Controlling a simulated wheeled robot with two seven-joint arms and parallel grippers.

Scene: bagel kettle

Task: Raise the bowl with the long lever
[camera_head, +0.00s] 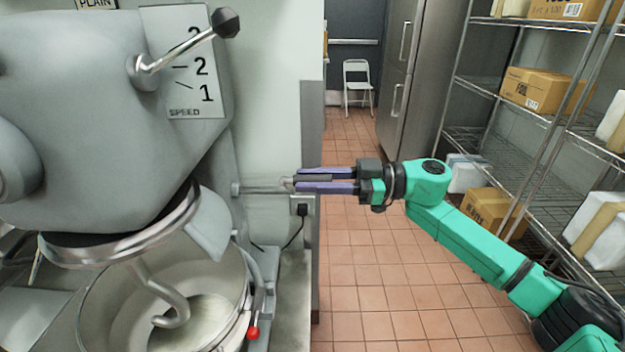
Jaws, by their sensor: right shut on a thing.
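The mixer's steel bowl (100,306) stands at the lower left, under the mixer head (100,120). A curved dough hook (172,308) hangs down into it, and pale dough (205,312) lies inside. The long lever (260,189) sticks out nearly level to the right from the mixer's column. My right gripper (302,179), with purple fingers on a green arm, is shut on the outer end of this lever. The fingers partly hide the lever's end. My left gripper is not in view.
A speed lever with a black knob (227,22) is at the top of the mixer. A red-tipped lever (253,332) hangs beside the bowl. Wire shelves (490,90) with boxes line the right side. The tiled floor (375,270) in the middle is clear. A white chair (357,80) stands far back.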

